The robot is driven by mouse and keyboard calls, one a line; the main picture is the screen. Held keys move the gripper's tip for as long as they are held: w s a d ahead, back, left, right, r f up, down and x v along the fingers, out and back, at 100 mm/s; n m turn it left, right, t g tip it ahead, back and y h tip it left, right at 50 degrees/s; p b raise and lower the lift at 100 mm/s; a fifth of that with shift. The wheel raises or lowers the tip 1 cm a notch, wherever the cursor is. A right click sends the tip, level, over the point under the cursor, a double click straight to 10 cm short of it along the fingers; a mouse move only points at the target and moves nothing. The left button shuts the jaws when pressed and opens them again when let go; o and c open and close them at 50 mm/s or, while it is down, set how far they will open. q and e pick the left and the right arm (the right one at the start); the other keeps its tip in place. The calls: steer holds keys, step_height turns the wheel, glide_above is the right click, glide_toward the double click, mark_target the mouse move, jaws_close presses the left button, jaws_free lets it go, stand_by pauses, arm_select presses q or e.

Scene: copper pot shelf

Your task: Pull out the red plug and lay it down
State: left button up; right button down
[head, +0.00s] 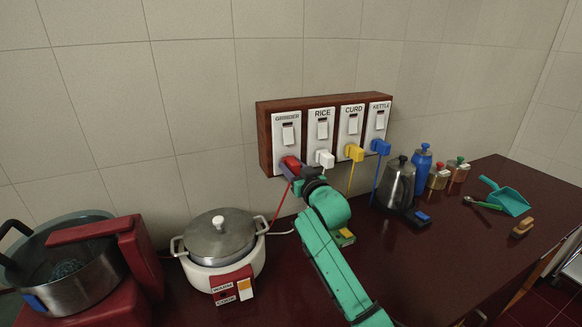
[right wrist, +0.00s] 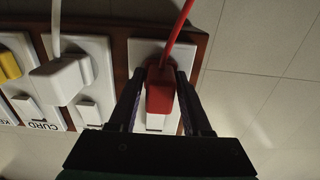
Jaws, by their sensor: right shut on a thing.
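The red plug (head: 291,163) sits at the lower part of the GRINDER switch plate (head: 287,131) on the wall board. My right gripper (head: 292,172) is shut on the red plug. In the right wrist view the red plug (right wrist: 160,90) lies between the two fingers (right wrist: 161,98), against the white plate. Whether its pins are fully in the socket is hidden. My left gripper is not in view.
White (head: 324,158), yellow (head: 355,153) and blue (head: 380,147) plugs sit close by on the board. The counter's right front is mostly clear.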

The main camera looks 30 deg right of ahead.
mark_target(296, 175)
steer(key=shift+s+a+r+p, duration=0.1)
steer(key=shift+s+p, duration=0.4)
steer(key=shift+s, duration=1)
steer(key=shift+s+a+p, duration=0.1)
steer(key=shift+s+p, duration=0.4)
steer(key=shift+s, duration=1)
steer(key=shift+s+f+b, duration=0.2)
steer(key=shift+f+b, duration=0.2)
steer(key=shift+f, duration=0.25)
steer(key=s+a+f+b, duration=0.1)
steer(key=s+f+b, duration=0.3)
steer(key=f, duration=0.4)
steer(key=s+a+f+b, duration=0.1)
steer(key=s+f+b, duration=0.3)
steer(key=f, duration=0.4)
steer(key=shift+s+f+b, duration=0.35)
steer(key=shift+s+b, duration=0.05)
steer(key=shift+b, duration=0.45)
steer(key=g+p, duration=0.2)
steer(key=p, duration=0.5)
steer(key=f+g+p, duration=0.1)
steer(key=g+p, duration=0.1)
steer(key=p, duration=0.5)
steer(key=g+p, duration=0.1)
steer(key=p, duration=0.6)
steer(key=shift+w+f+g, duration=0.25)
steer(key=shift+g, duration=0.15)
